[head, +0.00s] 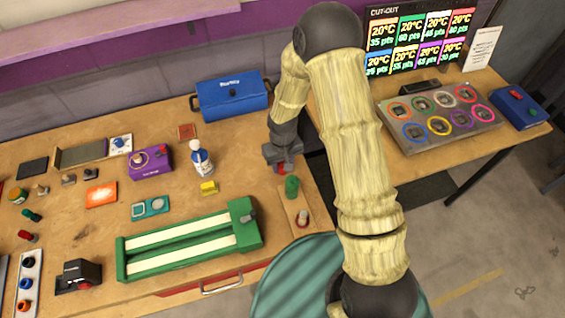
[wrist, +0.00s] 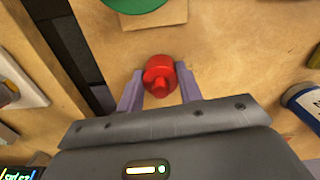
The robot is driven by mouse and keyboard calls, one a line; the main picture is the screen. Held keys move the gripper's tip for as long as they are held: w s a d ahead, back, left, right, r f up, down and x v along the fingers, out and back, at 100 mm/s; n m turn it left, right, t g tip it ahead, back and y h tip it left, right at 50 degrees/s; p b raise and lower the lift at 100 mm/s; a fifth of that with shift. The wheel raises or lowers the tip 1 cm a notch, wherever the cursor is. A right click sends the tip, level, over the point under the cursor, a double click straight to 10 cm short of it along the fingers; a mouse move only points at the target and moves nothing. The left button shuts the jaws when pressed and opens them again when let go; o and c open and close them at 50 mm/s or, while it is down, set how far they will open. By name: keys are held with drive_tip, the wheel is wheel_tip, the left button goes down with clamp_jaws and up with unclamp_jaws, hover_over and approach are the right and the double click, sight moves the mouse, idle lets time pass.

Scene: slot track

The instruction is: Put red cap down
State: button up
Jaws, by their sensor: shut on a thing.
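The red cap (wrist: 159,76) sits between the two fingers of my gripper (wrist: 160,70) in the wrist view, and the gripper is shut on it. In the head view my gripper (head: 283,161) is near the right end of the workbench, and a bit of the red cap (head: 282,169) shows under it. A wooden board (head: 287,206) lies just in front of it, bearing a green cap (head: 292,187) and a pale post with a red base (head: 303,218). I cannot tell whether the red cap touches the surface below.
A blue box (head: 232,97), a white-and-blue bottle (head: 201,160) and a yellow block (head: 209,188) stand left of my gripper. A green slot track (head: 188,241) lies at the front. A side table at right holds a grey panel (head: 440,140) with coloured rings.

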drive_tip(key=o, duration=1)
drive_tip(key=shift+w+f, duration=0.1)
drive_tip(key=shift+a, duration=0.1)
drive_tip(key=shift+r, duration=0.6)
wheel_tip(320, 180, up, 11)
drive_tip(key=shift+r+b, duration=0.1)
drive_tip(key=shift+b, duration=0.55)
drive_tip(key=s+d+r+m+t, duration=0.1)
drive_tip(key=s+d+r, duration=0.1)
drive_tip(key=s+d, duration=0.2)
drive_tip(key=s+d+r+m, duration=0.2)
drive_tip(key=s+d+r, duration=0.1)
drive_tip(key=s+d, duration=0.1)
drive_tip(key=s+d+r+m+t, duration=0.1)
drive_tip(key=s+d+r, duration=0.2)
drive_tip(key=s+d, duration=0.1)
drive_tip(key=shift+s+d+r+t, duration=0.1)
drive_tip(key=shift+s+d+t, duration=0.2)
drive_tip(key=shift+d, duration=0.55)
